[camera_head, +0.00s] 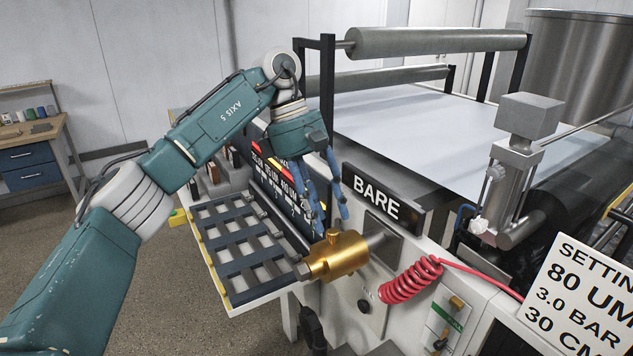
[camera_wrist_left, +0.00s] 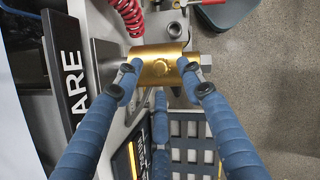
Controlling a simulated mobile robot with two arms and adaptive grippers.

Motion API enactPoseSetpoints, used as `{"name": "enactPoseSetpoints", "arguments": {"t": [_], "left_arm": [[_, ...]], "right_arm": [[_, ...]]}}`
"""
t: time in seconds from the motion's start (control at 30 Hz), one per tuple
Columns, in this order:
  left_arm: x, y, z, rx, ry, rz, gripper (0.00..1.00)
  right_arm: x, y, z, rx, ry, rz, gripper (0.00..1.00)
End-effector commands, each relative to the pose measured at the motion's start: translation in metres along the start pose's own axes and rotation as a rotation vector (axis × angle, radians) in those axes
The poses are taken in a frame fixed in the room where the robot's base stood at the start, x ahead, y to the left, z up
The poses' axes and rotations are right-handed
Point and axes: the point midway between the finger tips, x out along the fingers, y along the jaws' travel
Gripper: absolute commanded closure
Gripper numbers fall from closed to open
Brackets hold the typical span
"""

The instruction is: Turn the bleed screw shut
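A brass cylinder body (camera_head: 338,257) sticks out from the machine's white front panel, left of the red coiled hose. In the left wrist view the brass body (camera_wrist_left: 147,51) lies across the upper middle. A small round brass screw head (camera_wrist_left: 161,69) shows on its near face; I take it for the bleed screw. My left gripper (camera_head: 332,222) points down just above the brass body, its blue fingers spread. In the wrist view the left gripper (camera_wrist_left: 160,69) has fingertips on either side of the screw head, with a gap between them. Contact cannot be told. My right gripper is not in view.
A slatted rack (camera_head: 245,250) lies left of the brass body. A "BARE" sign (camera_head: 377,198) stands just behind and right of my fingers. The red coiled hose (camera_head: 412,280) hangs close right. A settings sign (camera_head: 580,295) is at the lower right. Open floor (camera_head: 130,270) lies left.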

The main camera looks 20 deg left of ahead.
Motion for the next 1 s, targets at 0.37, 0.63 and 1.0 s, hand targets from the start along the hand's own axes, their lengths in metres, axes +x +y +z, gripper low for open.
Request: {"name": "enactPoseSetpoints", "arguments": {"t": [0.37, 0.63, 1.0], "left_arm": [[-0.075, 0.001, 0.003, 0.004, 0.002, -0.001, 0.61], [-0.090, 0.000, 0.003, 0.004, -0.001, 0.001, 0.61], [-0.090, 0.000, 0.003, 0.004, -0.001, 0.001, 0.61]], "right_arm": [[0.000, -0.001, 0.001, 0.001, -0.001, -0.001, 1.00], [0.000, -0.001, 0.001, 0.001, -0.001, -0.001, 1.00], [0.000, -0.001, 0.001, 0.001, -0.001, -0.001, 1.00]]}}
